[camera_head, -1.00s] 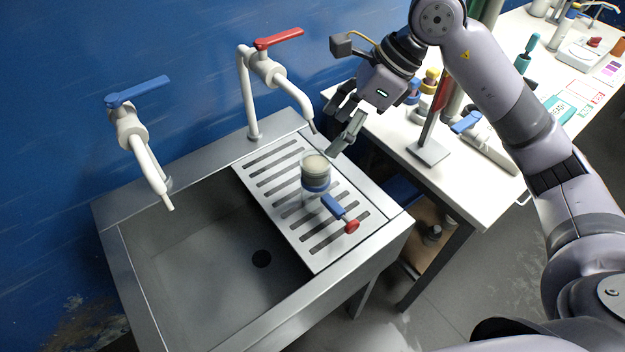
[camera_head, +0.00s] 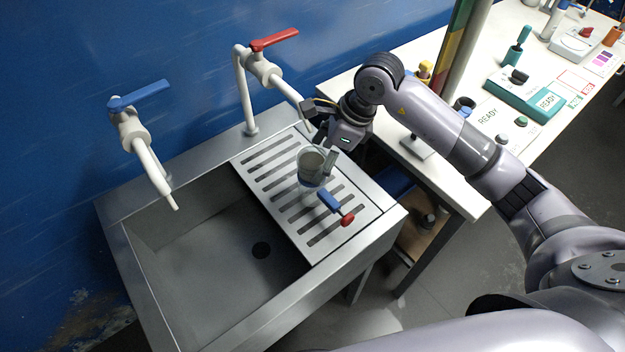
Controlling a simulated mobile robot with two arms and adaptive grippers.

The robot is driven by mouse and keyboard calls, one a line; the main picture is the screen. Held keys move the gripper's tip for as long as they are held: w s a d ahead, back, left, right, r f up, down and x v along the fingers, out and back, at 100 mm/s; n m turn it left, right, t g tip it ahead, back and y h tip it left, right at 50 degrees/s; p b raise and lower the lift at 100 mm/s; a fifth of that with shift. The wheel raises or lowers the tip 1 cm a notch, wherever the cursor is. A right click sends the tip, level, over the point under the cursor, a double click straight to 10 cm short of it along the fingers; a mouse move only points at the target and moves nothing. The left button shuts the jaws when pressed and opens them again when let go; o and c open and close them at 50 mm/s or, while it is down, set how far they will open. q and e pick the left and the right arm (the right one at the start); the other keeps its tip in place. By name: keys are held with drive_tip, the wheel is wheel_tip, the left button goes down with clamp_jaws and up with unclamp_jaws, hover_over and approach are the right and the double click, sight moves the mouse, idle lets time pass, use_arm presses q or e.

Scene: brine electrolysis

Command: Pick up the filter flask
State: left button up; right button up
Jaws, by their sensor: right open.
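The filter flask (camera_head: 311,172) stands on the slotted drainboard of the sink. It is clear, with a pale round top, and a blue piece with a red end (camera_head: 330,202) sits at its lower right. My right gripper (camera_head: 322,150) is open, just behind and to the right of the flask's top. One finger shows close beside the flask's upper right side; I cannot tell whether it touches. The other finger is partly hidden. My left gripper is not in view.
The slotted drainboard (camera_head: 262,175) lies right of the sink basin (camera_head: 205,262). A red-handled tap (camera_head: 262,70) stands behind it, its spout near my right gripper. A blue-handled tap (camera_head: 135,135) is at the left. A white bench (camera_head: 455,185) with several instruments is at the right.

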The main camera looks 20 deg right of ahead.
drive_tip(key=x, duration=0.1)
drive_tip(key=p+x, duration=0.2)
drive_tip(key=shift+w+a+f, duration=0.2)
drive_tip(key=shift+w+f, duration=0.05)
drive_tip(key=shift+w, duration=0.05)
drive_tip(key=shift+w+a+f, duration=0.15)
drive_tip(key=shift+a+f, duration=0.05)
drive_tip(key=shift+f, duration=0.4)
drive_tip(key=shift+c, duration=0.4)
clamp_jaws()
